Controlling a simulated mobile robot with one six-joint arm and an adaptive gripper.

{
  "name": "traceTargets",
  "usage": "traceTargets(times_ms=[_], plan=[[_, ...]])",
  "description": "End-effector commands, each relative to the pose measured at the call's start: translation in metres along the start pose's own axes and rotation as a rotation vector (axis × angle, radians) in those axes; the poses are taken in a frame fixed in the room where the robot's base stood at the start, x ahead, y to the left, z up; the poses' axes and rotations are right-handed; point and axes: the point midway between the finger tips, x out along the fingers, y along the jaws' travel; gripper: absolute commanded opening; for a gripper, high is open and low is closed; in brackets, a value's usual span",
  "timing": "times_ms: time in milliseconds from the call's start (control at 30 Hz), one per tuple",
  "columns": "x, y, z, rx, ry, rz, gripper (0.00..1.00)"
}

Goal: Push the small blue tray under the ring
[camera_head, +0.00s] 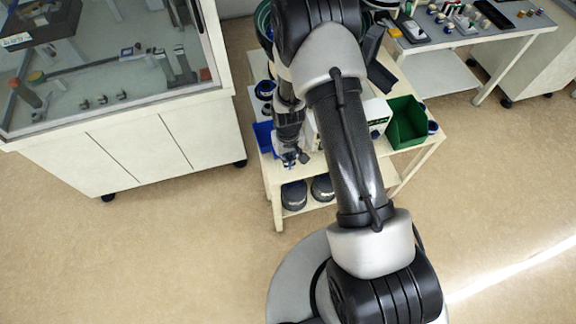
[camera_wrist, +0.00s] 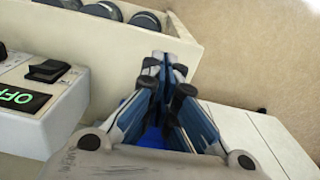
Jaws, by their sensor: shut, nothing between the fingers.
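The small blue tray (camera_head: 264,137) is at the left edge of the cream table in the head view, partly hidden by my gripper and arm. A blue patch (camera_wrist: 152,138) shows between the finger links in the wrist view and looks like part of it. My gripper (camera_head: 291,159) points down just right of the tray's near end; I cannot tell if they touch. In the wrist view my gripper (camera_wrist: 163,66) has its fingertips together with nothing between them. Dark blue round parts (camera_head: 265,89) lie behind the tray; I cannot tell which one is the ring.
A control box with a green OFF display (camera_wrist: 22,98) stands beside my gripper. A green bin (camera_head: 407,122) is at the table's right. Dark round feet or drums (camera_head: 294,194) sit on the lower shelf. A glass-topped cabinet (camera_head: 150,140) stands left, with floor between.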

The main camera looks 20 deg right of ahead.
Motion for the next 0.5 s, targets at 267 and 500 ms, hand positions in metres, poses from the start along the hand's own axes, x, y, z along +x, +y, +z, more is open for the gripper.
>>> traceTargets(times_ms=[267,500], plan=[[-0.022,0.000,0.001,0.000,-0.002,0.000,0.00],[-0.022,0.000,0.001,0.000,-0.002,0.000,0.01]])
